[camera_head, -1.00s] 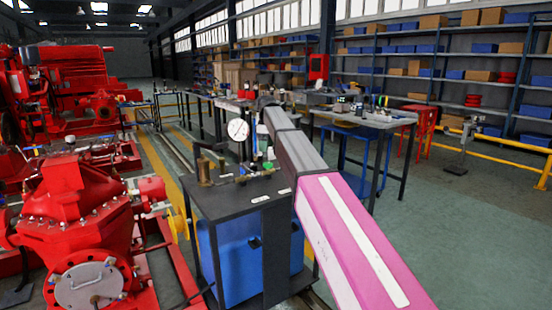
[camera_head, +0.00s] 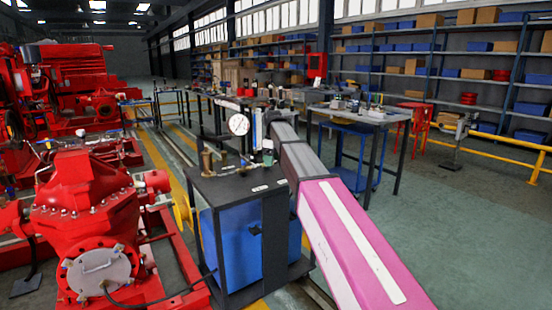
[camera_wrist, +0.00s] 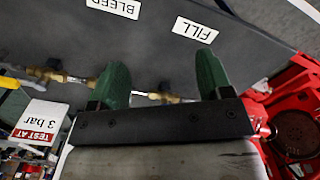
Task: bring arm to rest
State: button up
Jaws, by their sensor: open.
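My arm (camera_head: 345,235), with a pink link and grey links, reaches from the lower right up over the black-topped test cart (camera_head: 232,186). Its far end is beside the cart's back right edge. Whether the tips touch anything cannot be told. White labels reading FILL (camera_wrist: 195,29) and BLEED (camera_wrist: 113,7) lie on the cart top.
A red pump (camera_head: 85,220) is close on the left. A workbench (camera_head: 370,117) stands behind on the right.

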jog(key=s+d+f+m, duration=0.3)
jog(key=s+d+f, duration=0.35)
jog(key=f, duration=0.35)
jog(key=s+d+f+m, duration=0.3)
jog(key=s+d+f, duration=0.3)
jog(key=f, duration=0.4)
jog(key=s+d+f+m, duration=0.3)
jog(key=s+f, duration=0.3)
jog(key=s, duration=0.3)
jog(key=s+d+f+m, duration=0.3)
jog(key=s+d+f, duration=0.2)
jog(key=s, duration=0.5)
jog(key=shift+f+m, duration=0.3)
jog(key=shift+f, duration=0.65)
